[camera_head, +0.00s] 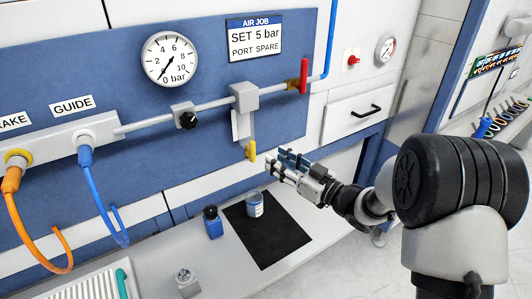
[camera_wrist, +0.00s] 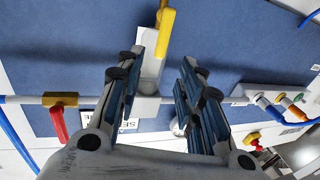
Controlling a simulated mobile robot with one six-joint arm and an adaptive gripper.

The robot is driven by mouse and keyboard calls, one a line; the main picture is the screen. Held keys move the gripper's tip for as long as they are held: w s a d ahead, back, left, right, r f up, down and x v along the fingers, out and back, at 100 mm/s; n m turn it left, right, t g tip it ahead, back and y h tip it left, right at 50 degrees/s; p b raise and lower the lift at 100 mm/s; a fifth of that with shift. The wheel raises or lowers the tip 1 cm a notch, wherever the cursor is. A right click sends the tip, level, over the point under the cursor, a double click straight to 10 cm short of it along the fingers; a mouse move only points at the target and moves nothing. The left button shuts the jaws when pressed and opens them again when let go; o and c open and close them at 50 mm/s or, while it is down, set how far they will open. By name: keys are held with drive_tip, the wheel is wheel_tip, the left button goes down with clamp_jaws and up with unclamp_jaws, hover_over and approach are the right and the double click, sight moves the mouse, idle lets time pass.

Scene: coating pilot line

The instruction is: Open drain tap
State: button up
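The drain tap shows as a yellow handle (camera_head: 251,150) hanging below the grey unit (camera_head: 243,98) on the air pipe. In the wrist view the yellow handle (camera_wrist: 166,31) lies just beyond my fingertips, in line with the gap between them. My gripper (camera_head: 282,162) is to the right of the handle and slightly lower in the head view, with a small gap to it. In the wrist view my gripper (camera_wrist: 160,72) has its two blue-padded fingers apart and nothing between them. Contact with the tap is not visible.
A red lever (camera_head: 303,75) sits on the pipe up right, and a black knob (camera_head: 188,120) to the left. Blue and orange hoses hang at the left.

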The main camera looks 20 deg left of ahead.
drive_tip(key=v, duration=0.4)
idle(0.3)
drive_tip(key=w+d+r+m+t+h, duration=0.2)
drive_tip(key=d+r+m+t+h, duration=0.15)
drive_tip(key=d+h, duration=0.3)
drive_tip(key=w+d+r+m+t+h, duration=0.1)
drive_tip(key=d+r+m+t+h, duration=0.1)
drive_tip(key=d+r+h, duration=0.4)
drive_tip(key=s+d+m+g+h, duration=0.1)
drive_tip(key=s+d+m+h, duration=0.3)
drive_tip(key=d, duration=0.5)
drive_tip(key=s+d+f+m+g+h, duration=0.1)
drive_tip(key=s+d+g, duration=0.15)
drive_tip(key=s, duration=0.55)
drive_tip(key=s+d+f+m+g+h, duration=0.1)
drive_tip(key=s+d, duration=0.2)
drive_tip(key=s, duration=0.5)
drive_tip(key=s+a+f+g+y, duration=0.1)
drive_tip(key=s+f+g, duration=0.1)
drive_tip(key=s, duration=0.5)
drive_tip(key=s+a+f+m+g, duration=0.1)
drive_tip(key=s+f+g, duration=0.1)
drive_tip(key=s, duration=0.6)
drive_tip(key=shift+s+a+g+y, duration=0.25)
drive_tip(key=shift+g+y, duration=0.05)
drive_tip(key=shift+y, duration=0.05)
